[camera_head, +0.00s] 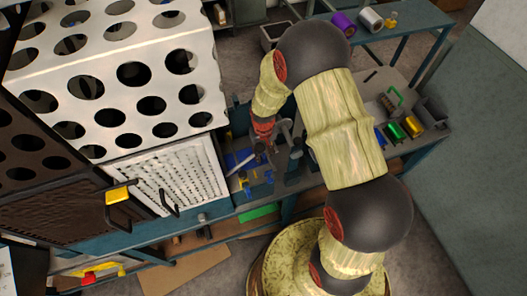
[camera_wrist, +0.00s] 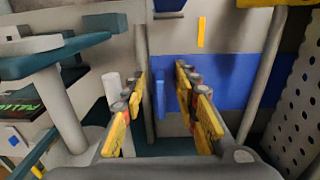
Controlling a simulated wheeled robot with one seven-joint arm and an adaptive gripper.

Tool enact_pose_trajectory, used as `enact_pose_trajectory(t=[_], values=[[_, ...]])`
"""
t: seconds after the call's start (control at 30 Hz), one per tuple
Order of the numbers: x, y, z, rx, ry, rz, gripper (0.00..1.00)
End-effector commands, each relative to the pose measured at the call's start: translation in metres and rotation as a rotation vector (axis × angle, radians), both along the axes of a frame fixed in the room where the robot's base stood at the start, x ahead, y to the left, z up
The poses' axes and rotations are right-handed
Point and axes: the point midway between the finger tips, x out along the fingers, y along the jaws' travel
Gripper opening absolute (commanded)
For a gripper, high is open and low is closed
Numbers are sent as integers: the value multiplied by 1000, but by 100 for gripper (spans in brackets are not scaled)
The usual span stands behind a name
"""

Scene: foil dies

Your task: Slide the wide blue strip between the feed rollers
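In the wrist view my gripper (camera_wrist: 160,88) has its two yellow-padded fingers apart. A narrow upright blue piece (camera_wrist: 160,92) shows in the gap between them, with space visible on either side. A wide blue band (camera_wrist: 235,80) lies behind and to the right of the right finger; I cannot tell for sure that it is the wide blue strip. In the head view a blue piece (camera_head: 240,160) lies on the bench left of my gripper, whose fingers are largely hidden. A pale cylinder (camera_wrist: 112,87) stands left of the fingers; I cannot make out the feed rollers clearly.
A white perforated cabinet (camera_head: 130,80) stands close at the left, with a perforated white panel (camera_head: 170,176) below. Green, gold and blue rolls (camera_head: 397,131) lie on the bench at the right. Purple (camera_head: 343,24) and white rolls (camera_head: 371,19) lie on the back table.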

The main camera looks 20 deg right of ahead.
Motion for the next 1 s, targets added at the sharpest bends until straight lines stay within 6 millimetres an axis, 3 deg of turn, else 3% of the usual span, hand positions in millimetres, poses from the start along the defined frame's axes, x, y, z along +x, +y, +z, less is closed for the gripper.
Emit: enact_pose_trajectory(t=[0.17, 0.67, 1.0], values=[[0, 0, 0, 0, 0, 0, 29], [0, 0, 0, 0, 0, 0, 1], [0, 0, 0, 0, 0, 0, 0]])
